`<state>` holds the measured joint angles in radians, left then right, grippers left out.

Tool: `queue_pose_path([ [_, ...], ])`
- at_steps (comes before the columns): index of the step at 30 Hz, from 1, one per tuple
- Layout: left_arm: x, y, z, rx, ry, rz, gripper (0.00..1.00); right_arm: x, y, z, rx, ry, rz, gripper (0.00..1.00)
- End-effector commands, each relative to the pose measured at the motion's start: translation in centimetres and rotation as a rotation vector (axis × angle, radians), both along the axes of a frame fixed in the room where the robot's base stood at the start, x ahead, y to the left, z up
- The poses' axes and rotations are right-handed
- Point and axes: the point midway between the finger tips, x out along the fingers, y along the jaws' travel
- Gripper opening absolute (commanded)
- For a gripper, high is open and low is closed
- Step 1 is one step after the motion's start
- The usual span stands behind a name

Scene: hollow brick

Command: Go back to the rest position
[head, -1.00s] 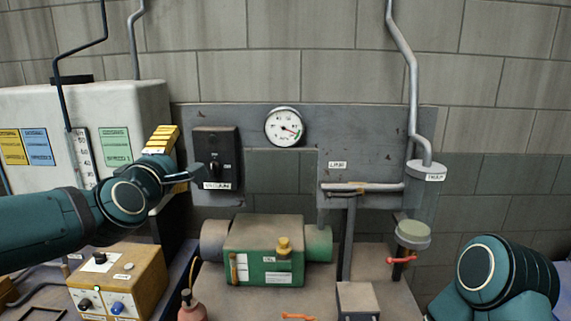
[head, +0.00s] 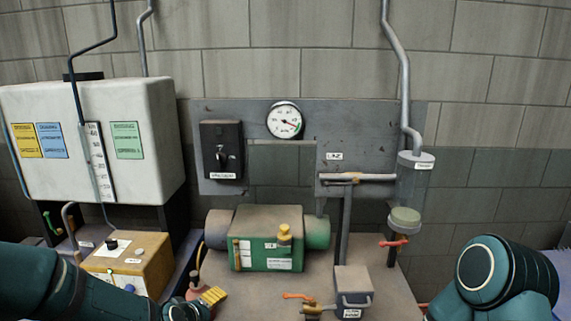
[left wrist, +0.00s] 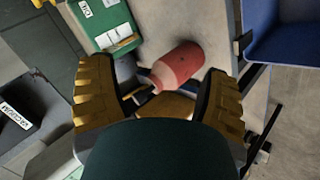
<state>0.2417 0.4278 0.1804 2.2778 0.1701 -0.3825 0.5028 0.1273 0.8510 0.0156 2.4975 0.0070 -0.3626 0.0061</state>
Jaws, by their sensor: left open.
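My left gripper (head: 210,297) is low at the bottom edge of the head view, in front of the bench's left part. In the left wrist view its two yellow fingers (left wrist: 155,78) are spread apart with nothing held between them.
A green pump (head: 268,258) stands mid-bench. A black switch box (head: 222,157) and a gauge (head: 285,121) are on the grey panel. A white tank (head: 160,150) and a yellow control box (head: 150,262) are at left. A small grey box (head: 352,280) stands right of the pump.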

Motion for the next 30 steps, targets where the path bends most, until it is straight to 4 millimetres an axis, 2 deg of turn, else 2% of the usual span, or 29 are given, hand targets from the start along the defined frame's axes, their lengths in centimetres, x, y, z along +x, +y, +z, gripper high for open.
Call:
queue_pose_path([
  [1, -1.7, -0.5, -3.5, 0.024, 0.069, -0.049, 0.76, 0.0, 0.0, 0.0, 0.0, 0.0, 0.0, 0.47],
  [3, -4.2, -1.2, -7.6, 0.059, 0.153, -0.125, 0.76, 0.0, 0.0, 0.0, 0.0, -0.001, 0.0, 0.47],
  [6, -8.4, -2.3, -12.9, 0.098, 0.267, -0.243, 0.76, 0.0, 0.0, 0.0, 0.0, -0.001, 0.0, 0.47],
  [9, -12.5, -3.2, -16.8, 0.122, 0.36, -0.356, 0.76, 0.0, 0.0, 0.0, 0.0, 0.0, 0.0, 0.47],
  [15, -19.0, -4.5, -21.4, 0.137, 0.486, -0.524, 0.76, 0.0, 0.0, 0.0, 0.0, 0.0, 0.0, 0.47],
  [24, -27.3, -6.1, -24.9, 0.123, 0.615, -0.732, 0.76, 0.0, 0.0, 0.0, 0.0, 0.0, 0.0, 0.47],
  [30, -25.0, -6.4, -26.7, 0.164, 0.556, -0.745, 0.76, 0.0, 0.0, -3.1, 0.0, -0.001, 0.003, 0.47],
])
